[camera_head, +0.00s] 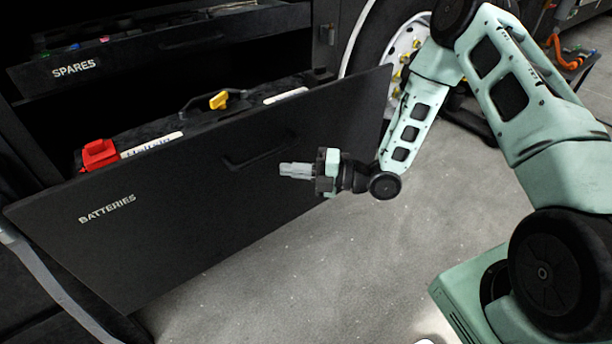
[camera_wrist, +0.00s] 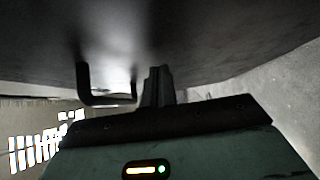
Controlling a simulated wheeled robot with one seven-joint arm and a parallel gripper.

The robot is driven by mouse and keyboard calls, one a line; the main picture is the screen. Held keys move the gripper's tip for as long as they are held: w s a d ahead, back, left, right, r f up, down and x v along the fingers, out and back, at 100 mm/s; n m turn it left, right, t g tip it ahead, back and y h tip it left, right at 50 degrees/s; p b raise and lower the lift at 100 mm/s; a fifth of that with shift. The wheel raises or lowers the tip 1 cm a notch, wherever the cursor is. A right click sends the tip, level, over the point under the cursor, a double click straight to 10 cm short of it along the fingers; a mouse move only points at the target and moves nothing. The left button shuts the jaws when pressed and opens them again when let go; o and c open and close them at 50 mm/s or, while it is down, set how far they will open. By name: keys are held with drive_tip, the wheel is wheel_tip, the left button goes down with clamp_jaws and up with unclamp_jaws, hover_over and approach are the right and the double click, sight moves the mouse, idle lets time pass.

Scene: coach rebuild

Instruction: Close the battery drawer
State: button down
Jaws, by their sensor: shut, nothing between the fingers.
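The battery drawer (camera_head: 190,230) is black, marked BATTERIES, and stands pulled out at the lower left of the head view. A red part, a yellow part and pale labels show inside it. Its dark handle (camera_head: 246,160) is on the front panel, and it also shows as a bracket shape in the wrist view (camera_wrist: 108,99). My gripper (camera_head: 284,170) is shut and empty, in front of the panel, just right of and slightly below the handle in the head view. In the wrist view the fingers (camera_wrist: 158,78) point toward the dark panel. I cannot tell whether they touch it.
Above is a second drawer marked SPARES (camera_head: 120,62), also out, with small coloured items in it. A vehicle wheel (camera_head: 400,48) stands behind my arm. A grey bar (camera_head: 50,280) runs at the lower left. The grey floor (camera_head: 300,270) before the drawer is clear.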

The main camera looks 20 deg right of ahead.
drive_tip(key=shift+w, duration=0.35)
drive_tip(key=shift+a, duration=0.1)
